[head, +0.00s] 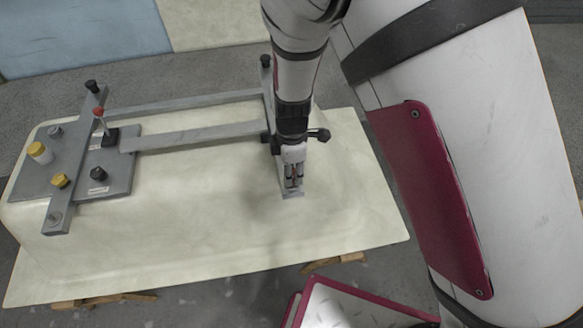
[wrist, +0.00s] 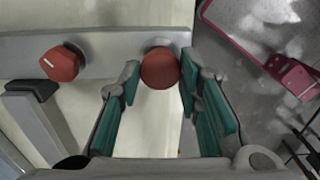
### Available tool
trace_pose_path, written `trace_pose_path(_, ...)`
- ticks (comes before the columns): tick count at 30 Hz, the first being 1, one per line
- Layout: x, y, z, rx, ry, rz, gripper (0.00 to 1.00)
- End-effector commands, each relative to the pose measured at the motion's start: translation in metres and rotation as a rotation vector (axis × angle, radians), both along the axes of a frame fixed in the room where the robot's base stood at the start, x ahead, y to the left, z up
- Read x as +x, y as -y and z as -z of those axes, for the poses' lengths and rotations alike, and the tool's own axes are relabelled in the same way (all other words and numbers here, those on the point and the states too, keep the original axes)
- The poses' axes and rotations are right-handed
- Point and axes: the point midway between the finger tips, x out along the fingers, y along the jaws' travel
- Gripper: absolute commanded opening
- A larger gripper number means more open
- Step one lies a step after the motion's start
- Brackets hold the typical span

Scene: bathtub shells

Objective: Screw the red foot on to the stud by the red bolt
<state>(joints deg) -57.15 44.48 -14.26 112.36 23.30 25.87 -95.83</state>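In the wrist view the red foot (wrist: 159,72) is a round red disc between the teal fingertips of my gripper (wrist: 160,84). The fingers appear closed on its sides. The red bolt (wrist: 62,63), a hexagonal head with a white mark, sits on the grey bar to the left. The stud (wrist: 158,43) shows as a small grey round end on the bar, just above the foot and partly hidden by it. Whether foot and stud touch cannot be told. In the head view my gripper (head: 292,175) points down over the right end of the frame.
The cream tub shell (head: 220,225) lies upside down under a grey metal frame (head: 195,137). The shell's front is clear.

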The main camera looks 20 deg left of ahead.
Motion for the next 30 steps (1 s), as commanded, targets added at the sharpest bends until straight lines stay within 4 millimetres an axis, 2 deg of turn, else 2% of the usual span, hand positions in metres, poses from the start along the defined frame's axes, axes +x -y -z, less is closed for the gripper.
trace_pose_path(2,-0.0003,0.0002,0.0002,-0.001,-0.001,0.000,0.04)
trace_pose_path(3,-0.0003,0.0002,0.0002,-0.001,-0.001,0.000,0.00)
trace_pose_path(8,-0.0009,0.0003,-0.0003,-0.001,0.000,0.047,0.00)
trace_pose_path(30,-0.0017,0.0000,-0.0008,-0.001,-0.001,0.609,0.00)
